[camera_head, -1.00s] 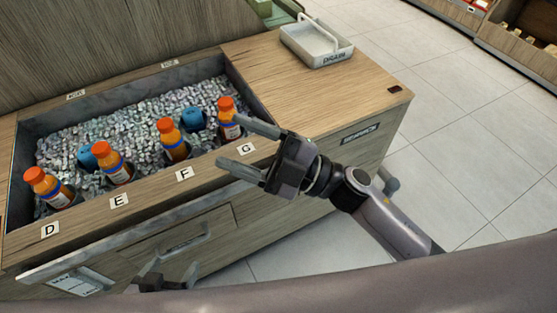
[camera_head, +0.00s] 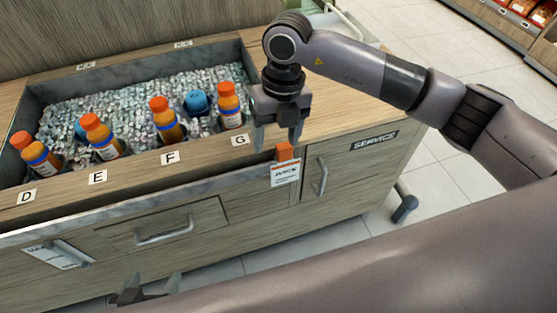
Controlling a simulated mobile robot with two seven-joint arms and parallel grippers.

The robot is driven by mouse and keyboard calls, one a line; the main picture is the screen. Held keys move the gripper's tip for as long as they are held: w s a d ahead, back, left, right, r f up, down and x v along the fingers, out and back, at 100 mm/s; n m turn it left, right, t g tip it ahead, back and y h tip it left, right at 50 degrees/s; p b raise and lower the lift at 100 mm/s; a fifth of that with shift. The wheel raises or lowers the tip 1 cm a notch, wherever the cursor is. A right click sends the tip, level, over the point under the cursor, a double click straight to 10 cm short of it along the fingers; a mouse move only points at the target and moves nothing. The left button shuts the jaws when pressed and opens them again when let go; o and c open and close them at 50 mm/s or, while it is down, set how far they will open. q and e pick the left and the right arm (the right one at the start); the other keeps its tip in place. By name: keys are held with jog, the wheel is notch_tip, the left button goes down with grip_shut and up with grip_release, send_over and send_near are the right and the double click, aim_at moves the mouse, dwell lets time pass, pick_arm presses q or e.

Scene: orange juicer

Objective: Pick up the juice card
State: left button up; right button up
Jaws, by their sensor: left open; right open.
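The juice card (camera_head: 285,174) is a white tag lettered "JUICE", hanging on the cabinet's front face at its top edge. An orange block (camera_head: 284,151) sits directly above it. My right gripper (camera_head: 278,142) points down over the counter edge, its jaws open and its fingertips near the orange block. I cannot tell whether they touch it. Nothing shows held. My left gripper (camera_head: 153,283) shows only partly at the bottom, open, low in front of the cabinet and well away from the card.
An ice bin (camera_head: 61,81) holds several orange-capped juice bottles (camera_head: 230,107) and blue objects (camera_head: 196,101) behind labels D to G. Tiled floor (camera_head: 455,70) lies right.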

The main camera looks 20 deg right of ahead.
aim_at(284, 144)
jog(key=shift+w+d+r+t+h, duration=0.15)
jog(key=shift+w+d+h, duration=0.15)
jog(key=shift+w+d, duration=0.15)
jog(key=shift+w+d+r+t+h, duration=0.15)
jog(key=shift+w+d+h, duration=0.15)
jog(key=shift+d, duration=0.25)
jog(key=f, duration=0.7)
jog(key=shift+w, duration=0.3)
jog(key=shift+d, duration=0.1)
jog(key=c, duration=1.1)
jog(key=shift+o, duration=0.2)
jog(key=shift+r, duration=0.1)
